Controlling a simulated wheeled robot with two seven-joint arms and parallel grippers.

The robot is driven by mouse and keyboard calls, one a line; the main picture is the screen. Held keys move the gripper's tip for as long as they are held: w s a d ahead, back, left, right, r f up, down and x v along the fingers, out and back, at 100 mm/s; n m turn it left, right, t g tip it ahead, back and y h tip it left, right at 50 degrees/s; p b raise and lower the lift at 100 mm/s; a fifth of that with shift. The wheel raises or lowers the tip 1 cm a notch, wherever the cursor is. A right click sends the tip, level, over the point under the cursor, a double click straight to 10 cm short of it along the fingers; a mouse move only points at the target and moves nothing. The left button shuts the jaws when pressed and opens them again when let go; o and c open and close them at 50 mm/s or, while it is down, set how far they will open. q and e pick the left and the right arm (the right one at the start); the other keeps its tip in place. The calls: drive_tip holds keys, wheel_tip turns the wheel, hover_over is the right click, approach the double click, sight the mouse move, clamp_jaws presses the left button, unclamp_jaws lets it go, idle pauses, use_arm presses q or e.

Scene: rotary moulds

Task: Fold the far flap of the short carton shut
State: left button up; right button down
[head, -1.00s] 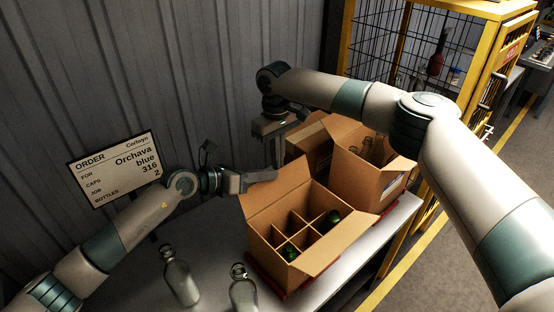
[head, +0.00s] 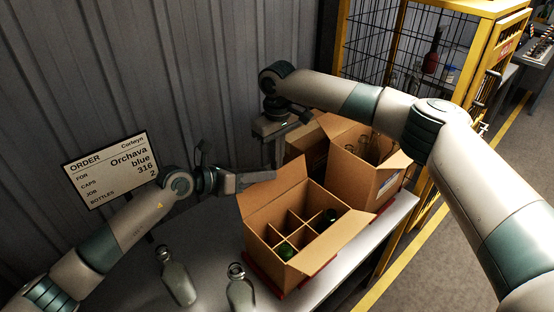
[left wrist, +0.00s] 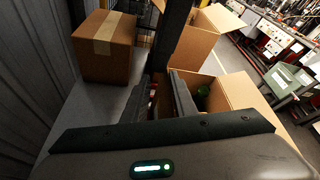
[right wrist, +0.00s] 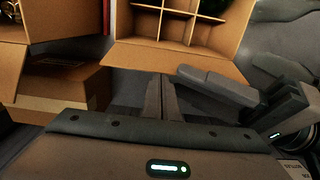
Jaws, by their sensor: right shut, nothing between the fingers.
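The near open carton (head: 262,258) has a divider grid with green bottles (head: 287,250) in some cells. I take it as the short carton. Its far flap (head: 277,194) stands up and leans outward; it also shows in the right wrist view (right wrist: 180,60). Its near-right flap (head: 335,246) slopes outward. My right gripper (head: 274,165) is shut and empty, pointing down just behind the far flap. My left gripper (head: 272,177) is beside it at the flap's left end, fingers apart with a gap in the left wrist view (left wrist: 160,85). Whether either touches the flap is unclear.
A second open carton (head: 368,178) with clear bottles stands behind, beside a closed carton (left wrist: 102,48). Two clear bottles (head: 178,278) (head: 240,288) stand at the table's front. An order sign (head: 110,168) and corrugated wall are at left; a yellow cage (head: 400,40) is behind.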

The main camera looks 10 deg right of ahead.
idle(0.3)
use_arm(q)
drive_tip(key=shift+a+r, duration=0.1)
drive_tip(key=shift+a, duration=0.05)
drive_tip(key=v, duration=1.1)
drive_tip(key=shift+s+a, duration=0.25)
drive_tip(key=shift+a, duration=0.05)
drive_tip(key=shift+r, duration=0.15)
